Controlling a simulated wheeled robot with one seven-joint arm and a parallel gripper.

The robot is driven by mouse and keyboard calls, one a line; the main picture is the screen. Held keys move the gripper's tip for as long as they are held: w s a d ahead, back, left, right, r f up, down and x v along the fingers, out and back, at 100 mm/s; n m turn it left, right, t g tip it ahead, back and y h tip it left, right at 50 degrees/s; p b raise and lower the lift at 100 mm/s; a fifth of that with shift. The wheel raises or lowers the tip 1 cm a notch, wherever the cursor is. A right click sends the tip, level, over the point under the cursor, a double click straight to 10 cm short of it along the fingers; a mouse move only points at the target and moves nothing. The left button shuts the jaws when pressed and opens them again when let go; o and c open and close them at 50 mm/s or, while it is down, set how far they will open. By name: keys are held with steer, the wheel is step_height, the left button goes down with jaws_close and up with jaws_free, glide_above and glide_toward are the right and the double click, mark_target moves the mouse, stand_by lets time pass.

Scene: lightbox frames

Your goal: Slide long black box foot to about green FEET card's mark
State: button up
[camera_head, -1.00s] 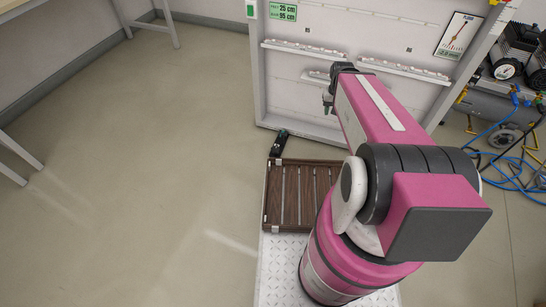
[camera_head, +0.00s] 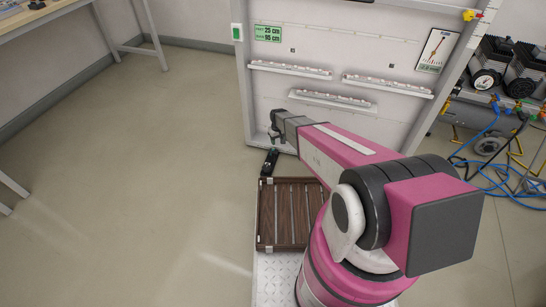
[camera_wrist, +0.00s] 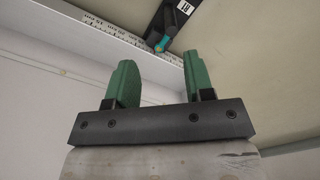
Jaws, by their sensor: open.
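The long black box foot (camera_head: 269,161) lies on the floor at the lower left of the white frame in the head view. Its dark end with a teal tip and a white label also shows at the top of the wrist view (camera_wrist: 172,20). The green FEET card (camera_head: 268,33) is at the frame's upper left and reads 25 cm and 95 cm. A marked scale (camera_wrist: 112,32) runs along a rail in the wrist view. My gripper (camera_wrist: 158,65) has two green fingers, apart and empty, short of the foot. In the head view my gripper (camera_head: 273,137) is just above the foot.
The white frame (camera_head: 243,95) carries several narrow shelves. A brown slatted tray (camera_head: 265,215) lies close below the foot. Gauges, a compressor and blue hoses (camera_head: 485,175) stand at the right. A table (camera_head: 40,20) is at the upper left. The floor to the left is clear.

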steer(key=shift+n, duration=0.3)
steer(key=f, duration=0.1)
steer(key=w+a+f, duration=0.1)
steer(key=f, duration=0.1)
steer(key=w+a+f, duration=0.1)
steer(key=f, duration=0.1)
steer(key=shift+a+f, duration=0.1)
steer(key=shift+a, duration=0.15)
step_height(320, 180, down, 10)
steer(key=shift+s+f, duration=0.1)
steer(key=shift+f, duration=0.15)
